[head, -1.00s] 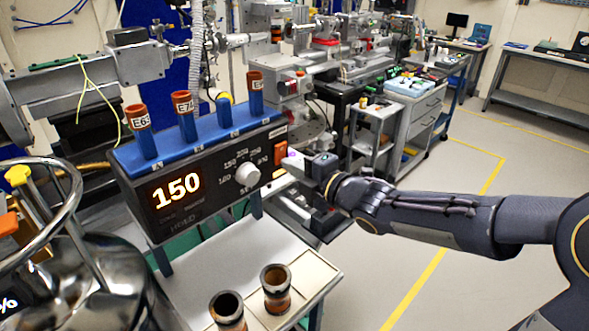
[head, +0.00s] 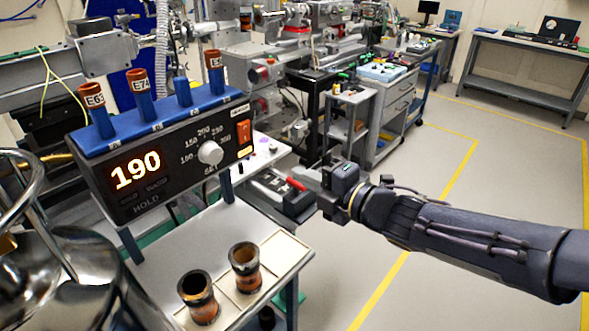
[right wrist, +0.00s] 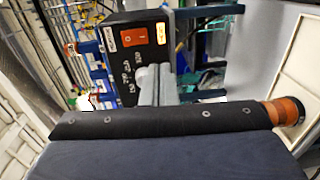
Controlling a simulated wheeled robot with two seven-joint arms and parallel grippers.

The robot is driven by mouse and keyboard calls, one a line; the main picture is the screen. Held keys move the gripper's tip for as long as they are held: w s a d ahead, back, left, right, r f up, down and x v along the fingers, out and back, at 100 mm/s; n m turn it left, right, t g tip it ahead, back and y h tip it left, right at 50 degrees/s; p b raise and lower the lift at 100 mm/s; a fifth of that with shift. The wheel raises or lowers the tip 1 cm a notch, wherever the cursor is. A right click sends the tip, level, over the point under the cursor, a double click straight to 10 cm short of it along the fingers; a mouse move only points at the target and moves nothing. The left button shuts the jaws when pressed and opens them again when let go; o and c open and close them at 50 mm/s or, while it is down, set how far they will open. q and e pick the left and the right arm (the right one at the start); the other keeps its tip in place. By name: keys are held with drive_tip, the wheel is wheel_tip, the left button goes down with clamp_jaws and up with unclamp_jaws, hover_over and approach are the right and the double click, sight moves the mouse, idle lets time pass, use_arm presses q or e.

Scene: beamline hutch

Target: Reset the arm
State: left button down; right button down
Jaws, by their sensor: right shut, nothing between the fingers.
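My right gripper (head: 317,187) comes in from the right in the head view, just right of the black heater box (head: 120,205) and apart from it. Its fingers are shut and empty. In the right wrist view the grey shut fingers (right wrist: 156,85) stand in front of the box's panel (right wrist: 135,55). The box's display (head: 135,175) reads 190. Its dial (head: 210,152) and orange-red switch (head: 243,132) show on its front. My left gripper is out of view.
Labelled brown-topped tubes (head: 138,85) stand in the blue rack (head: 165,122) on the box. Two brown cups (head: 245,268) stand on the white bench (head: 195,245). A shiny metal vessel (head: 85,285) is at the lower left. Open floor (head: 450,180) lies to the right.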

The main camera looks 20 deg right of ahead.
drive_tip(key=shift+d, duration=0.1)
drive_tip(key=s+d+f+m+g+h, duration=0.1)
drive_tip(key=s+d+f+m+h, duration=0.3)
drive_tip(key=m, duration=0.5)
drive_tip(key=s+d+f+m+g+h, duration=0.1)
drive_tip(key=s+d+f+m+h, duration=0.1)
drive_tip(key=s+d+m+h, duration=0.45)
drive_tip(key=s+a+f+m+g+y, duration=0.2)
drive_tip(key=s+f+m+g, duration=0.1)
drive_tip(key=s+m, duration=0.2)
drive_tip(key=s+a+f+m+g+y, duration=0.2)
drive_tip(key=s+a+f+m+g, duration=0.1)
drive_tip(key=s+m, duration=0.3)
drive_tip(key=shift+s+a+f+y, duration=0.3)
drive_tip(key=shift+s+f+y, duration=0.05)
drive_tip(key=shift+s, duration=0.5)
